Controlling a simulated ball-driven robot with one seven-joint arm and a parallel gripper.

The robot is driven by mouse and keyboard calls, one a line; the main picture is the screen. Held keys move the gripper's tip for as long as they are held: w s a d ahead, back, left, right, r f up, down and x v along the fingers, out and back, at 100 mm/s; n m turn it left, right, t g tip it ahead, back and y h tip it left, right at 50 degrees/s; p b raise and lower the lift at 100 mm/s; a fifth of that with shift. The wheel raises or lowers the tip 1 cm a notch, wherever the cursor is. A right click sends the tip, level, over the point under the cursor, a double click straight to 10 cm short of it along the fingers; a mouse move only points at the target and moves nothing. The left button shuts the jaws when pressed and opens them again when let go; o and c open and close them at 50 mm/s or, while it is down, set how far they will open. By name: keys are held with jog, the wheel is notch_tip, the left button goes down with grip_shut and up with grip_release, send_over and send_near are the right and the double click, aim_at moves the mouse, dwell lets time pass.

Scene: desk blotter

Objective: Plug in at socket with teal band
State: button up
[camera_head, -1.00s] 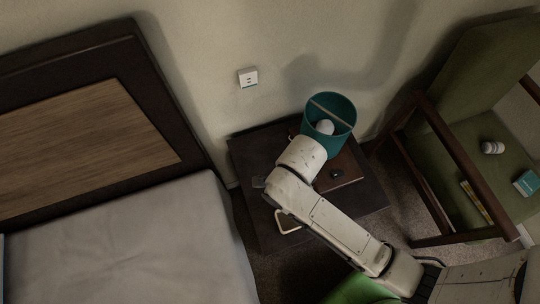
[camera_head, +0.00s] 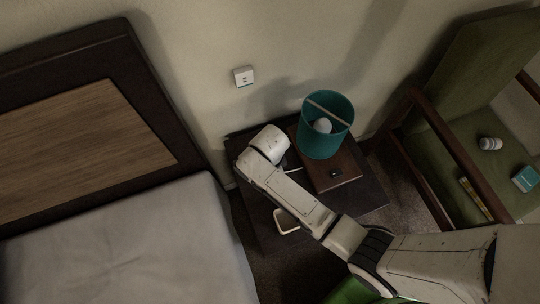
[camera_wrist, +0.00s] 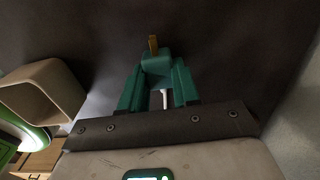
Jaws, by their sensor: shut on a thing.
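The white wall socket (camera_head: 244,76) is on the wall above the nightstand, with a thin teal band along its lower edge. In the wrist view my gripper (camera_wrist: 157,78) has its two teal fingers shut on a teal plug (camera_wrist: 155,64) with a brass-coloured prong pointing away from my wrist. A short piece of white cable (camera_wrist: 165,99) shows between the fingers. In the head view my arm's end covers the fingers and plug. It is over the nightstand's left part, below and right of the socket, apart from it. The socket is not identifiable in the wrist view.
A teal lamp (camera_head: 326,135) stands on a brown box (camera_head: 338,182) on the dark nightstand (camera_head: 374,190), right of my wrist. A beige open-framed object (camera_head: 286,222) is near its front. A bed (camera_head: 120,250) is at left, a green armchair (camera_head: 458,160) at right.

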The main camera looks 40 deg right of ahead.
jog(key=shift+f, duration=0.1)
jog(key=shift+f, duration=0.2)
jog(key=o, duration=1)
jog(key=shift+o, duration=0.2)
jog(key=shift+f+b, duration=0.15)
jog(key=shift+b, duration=0.3)
notch_tip(320, 180, up, 11)
jog(key=p, duration=0.1)
jog(key=s+d+r+n, duration=0.2)
jog(key=s+d+n, duration=0.1)
jog(key=s+n, duration=0.5)
jog(key=s+d+r+n+t, duration=0.1)
jog(key=s+d+r+n, duration=0.1)
jog(key=s+n, duration=0.5)
jog(key=d+n, duration=0.1)
jog(key=n, duration=0.4)
jog(key=shift+s+d+r, duration=0.25)
jog(key=shift+s+d, duration=0.1)
jog(key=shift+d, duration=0.05)
jog(key=shift+o, duration=0.5)
jog(key=shift+s+r+n, duration=0.15)
jog(key=shift+s+n, duration=0.15)
jog(key=shift+n, duration=0.4)
